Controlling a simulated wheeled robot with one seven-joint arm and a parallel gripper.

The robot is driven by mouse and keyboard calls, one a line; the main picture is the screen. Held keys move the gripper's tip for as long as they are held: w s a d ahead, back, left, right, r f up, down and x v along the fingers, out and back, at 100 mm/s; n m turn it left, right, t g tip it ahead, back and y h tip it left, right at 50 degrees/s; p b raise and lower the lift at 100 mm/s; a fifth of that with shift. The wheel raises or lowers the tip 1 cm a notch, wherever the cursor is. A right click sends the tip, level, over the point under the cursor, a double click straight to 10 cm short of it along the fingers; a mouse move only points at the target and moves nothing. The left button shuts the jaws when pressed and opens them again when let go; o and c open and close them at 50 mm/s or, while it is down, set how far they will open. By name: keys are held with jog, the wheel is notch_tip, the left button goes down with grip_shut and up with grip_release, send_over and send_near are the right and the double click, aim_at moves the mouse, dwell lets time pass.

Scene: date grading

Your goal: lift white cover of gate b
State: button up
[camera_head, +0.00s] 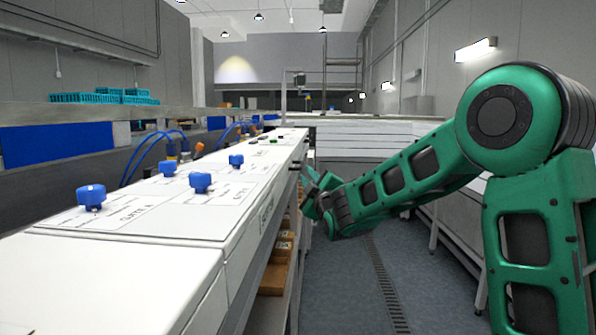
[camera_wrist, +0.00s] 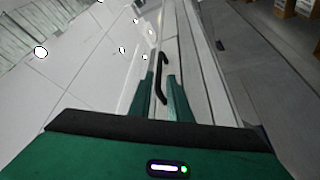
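A long white cabinet (camera_head: 150,225) runs along the left in the head view, with white top panels and printed labels too small to read surely, so I cannot tell which cover is gate b's. Contact with the handle cannot be told. In the head view my gripper (camera_head: 309,190) is at the cabinet's front side, partly hidden by my wrist.
Blue knobs (camera_head: 91,197) stick up from the cabinet top. Brown boxes (camera_head: 275,277) sit on a shelf below it. Blue crates (camera_head: 100,97) stand on a ledge at the back left. A floor aisle with a drain grate (camera_head: 385,285) is clear on the right.

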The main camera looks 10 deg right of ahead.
aim_at(301, 164)
jog(key=x, duration=0.8)
jog(key=shift+c, duration=0.7)
grip_shut()
